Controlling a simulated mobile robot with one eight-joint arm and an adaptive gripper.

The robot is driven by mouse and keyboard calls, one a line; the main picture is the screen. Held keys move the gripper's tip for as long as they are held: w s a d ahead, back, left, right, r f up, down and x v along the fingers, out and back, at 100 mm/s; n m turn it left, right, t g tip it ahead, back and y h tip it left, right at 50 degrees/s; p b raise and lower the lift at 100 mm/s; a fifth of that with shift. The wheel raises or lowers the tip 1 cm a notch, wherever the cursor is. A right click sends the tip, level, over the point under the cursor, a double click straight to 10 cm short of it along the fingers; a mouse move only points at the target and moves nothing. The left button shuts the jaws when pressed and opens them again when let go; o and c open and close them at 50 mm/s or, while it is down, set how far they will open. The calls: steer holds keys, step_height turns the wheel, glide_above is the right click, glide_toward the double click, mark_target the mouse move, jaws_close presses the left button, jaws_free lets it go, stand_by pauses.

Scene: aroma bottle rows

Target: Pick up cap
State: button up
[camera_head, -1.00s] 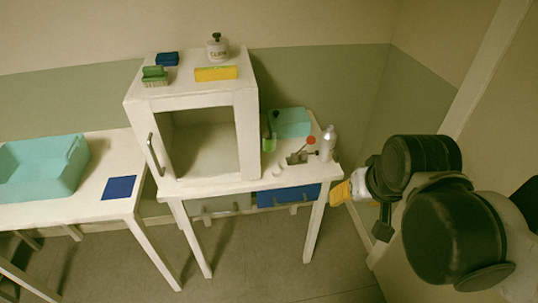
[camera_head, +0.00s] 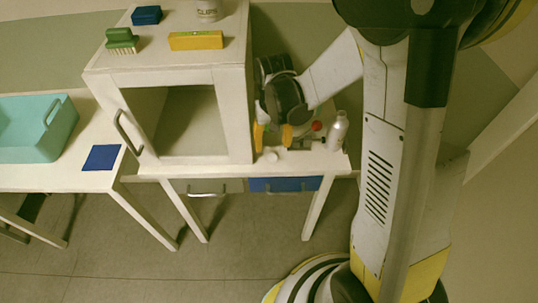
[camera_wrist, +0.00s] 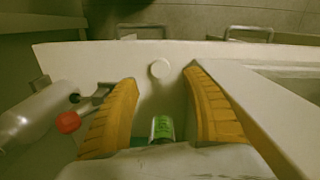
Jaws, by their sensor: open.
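A small white round cap (camera_wrist: 160,69) lies on the white table top near its front edge. In the head view the cap (camera_head: 272,156) shows just in front of my gripper (camera_head: 273,137). In the wrist view the cap sits between and slightly beyond the yellow fingertips of my gripper (camera_wrist: 161,76). The fingers are spread apart with nothing held between them. A small green item (camera_wrist: 163,127) shows closer to the palm, between the fingers, partly hidden by the gripper body.
A silver bottle (camera_head: 338,131) and a metal device with a red knob (camera_wrist: 68,121) stand beside my gripper. The open white cabinet (camera_head: 245,115) rises close on the other side. Drawer handles (camera_head: 208,191) lie below the table edge.

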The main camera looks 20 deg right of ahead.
mark_target(272, 157)
step_height(272, 157, down, 7)
steer(key=b, duration=0.3)
steer(key=shift+r, duration=0.1)
steer(key=c, duration=0.8)
steer(key=shift+c, duration=0.2)
